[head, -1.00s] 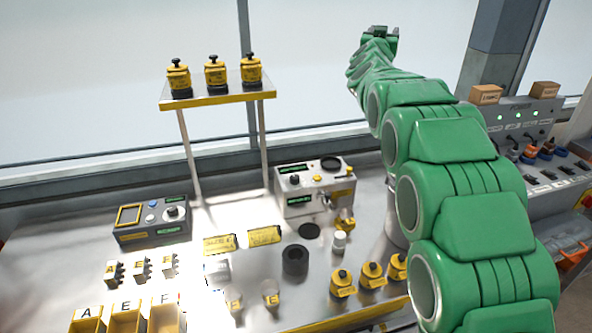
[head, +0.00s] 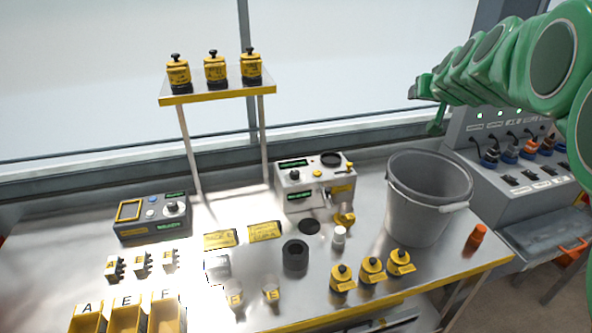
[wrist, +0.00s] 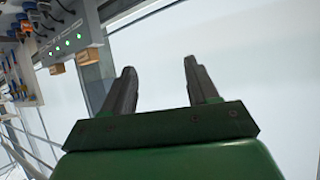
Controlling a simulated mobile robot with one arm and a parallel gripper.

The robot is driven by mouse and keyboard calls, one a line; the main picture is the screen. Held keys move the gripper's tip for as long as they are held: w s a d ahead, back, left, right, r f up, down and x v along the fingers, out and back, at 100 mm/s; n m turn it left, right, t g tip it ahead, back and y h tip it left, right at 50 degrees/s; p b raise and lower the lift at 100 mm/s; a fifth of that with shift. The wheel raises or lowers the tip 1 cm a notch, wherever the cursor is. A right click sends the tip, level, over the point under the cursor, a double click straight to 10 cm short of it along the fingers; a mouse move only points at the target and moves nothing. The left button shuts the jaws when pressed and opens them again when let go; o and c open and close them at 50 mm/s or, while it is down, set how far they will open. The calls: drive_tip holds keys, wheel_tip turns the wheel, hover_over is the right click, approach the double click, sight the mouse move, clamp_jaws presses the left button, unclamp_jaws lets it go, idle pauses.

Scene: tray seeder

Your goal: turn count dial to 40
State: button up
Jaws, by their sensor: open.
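Two devices with dials stand on the bench, and I cannot read which is the count dial. The dark blue-grey box (head: 152,222) at the left has a round knob (head: 173,208) on a pale disc and small green displays. The white machine (head: 300,199) at the centre has a black knob (head: 295,175), yellow buttons and green displays. The dial markings are too small to read. My gripper (head: 425,106) is up at the right, above the bucket and apart from both devices. The wrist view shows its jaws (wrist: 160,66) open and empty against the window.
A grey bucket (head: 412,222) stands at the bench's right, with an orange bottle (head: 475,237) beside it. A raised shelf (head: 218,94) holds three yellow canisters. Lettered bins (head: 127,318), a black cup (head: 295,256) and yellow weights (head: 372,270) occupy the front. A socket panel (head: 505,150) is at the right.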

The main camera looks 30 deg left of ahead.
drive_tip(key=s+d+f+m+g+h, duration=0.1)
drive_tip(key=s+d+f+g, duration=0.5)
drive_tip(key=s, duration=0.9)
drive_tip(key=s+d+f+m+g+h, duration=0.15)
drive_tip(key=s+d+f, duration=0.25)
drive_tip(key=s+d, duration=0.75)
drive_tip(key=s+d+f+m+g+h, duration=0.15)
drive_tip(key=s+d+f+g, duration=0.35)
drive_tip(key=s, duration=1.3)
drive_tip(key=w+a+r+t+y, duration=0.3)
drive_tip(key=w+a+r+t, duration=0.1)
drive_tip(key=w+a+r, duration=1.05)
drive_tip(key=w+a+r+t+y, duration=0.3)
drive_tip(key=w+a+r+t, duration=0.2)
drive_tip(key=w+a+r, duration=0.9)
drive_tip(key=w+a+f+n+g, duration=0.2)
drive_tip(key=w+f+n, duration=0.1)
drive_tip(key=w+f, duration=0.55)
drive_tip(key=n+g+h, duration=0.2)
drive_tip(key=n+g, duration=0.4)
drive_tip(key=n, duration=0.9)
approach(295, 172)
drive_tip(key=f, duration=0.1)
drive_tip(key=shift+t, duration=0.25)
drive_tip(key=shift+a+x, duration=0.1)
drive_tip(key=shift+x, duration=1.9)
drive_tip(key=shift+a+x, duration=0.15)
drive_tip(key=shift+x, duration=1.85)
